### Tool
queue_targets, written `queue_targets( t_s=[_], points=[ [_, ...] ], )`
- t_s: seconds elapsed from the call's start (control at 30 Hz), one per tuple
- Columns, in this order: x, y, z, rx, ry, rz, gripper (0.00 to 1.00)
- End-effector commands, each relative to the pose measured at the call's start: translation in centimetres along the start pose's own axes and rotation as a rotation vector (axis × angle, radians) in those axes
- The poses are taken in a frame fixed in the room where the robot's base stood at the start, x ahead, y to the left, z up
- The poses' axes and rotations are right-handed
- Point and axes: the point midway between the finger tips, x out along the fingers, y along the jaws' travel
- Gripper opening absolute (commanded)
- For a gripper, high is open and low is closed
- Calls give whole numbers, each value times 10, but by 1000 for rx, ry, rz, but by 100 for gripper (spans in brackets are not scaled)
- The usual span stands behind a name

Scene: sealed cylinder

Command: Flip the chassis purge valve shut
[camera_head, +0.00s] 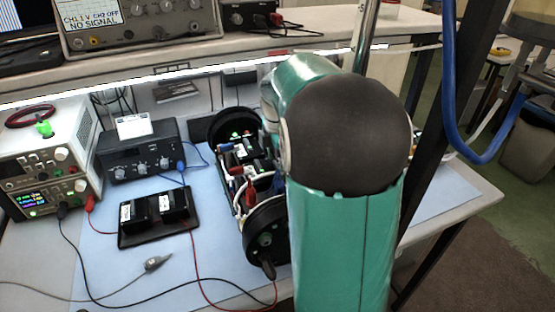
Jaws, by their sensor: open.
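The chassis lies on the blue mat in the middle of the head view. It has two black round end plates, the near one (266,232) and the far one (232,124), with circuit parts and red, white and blue wires between them. My green arm with its dark joint cap covers the chassis's right side. I cannot pick out the purge valve for sure; a small dark green round part shows on the near end plate, but I cannot tell what it is. My gripper is not visible.
A black battery tray (127,238) sits left of the chassis, with red and black leads across the blue mat (200,265). Power supplies (45,160) and a black instrument (140,158) stand farther left. A shelf edge runs behind. A dark post and blue hose (450,110) are at right.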

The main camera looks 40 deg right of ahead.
Motion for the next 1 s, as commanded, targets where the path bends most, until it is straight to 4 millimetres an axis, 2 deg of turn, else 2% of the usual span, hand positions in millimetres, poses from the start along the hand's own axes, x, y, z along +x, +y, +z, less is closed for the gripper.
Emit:
queue_targets(
  t_s=[0.1,0.3,0.33,0.57,0.8,1.0],
  points=[
    [0,0,0,0,0,0,69],
    [0,0,0,0,0,0,30],
    [0,0,0,0,0,0,26],
    [0,0,1,57,0,0,26],
    [0,-1,5,291,0,-1,26],
    [0,-2,7,395,0,-1,26]
  ],
)
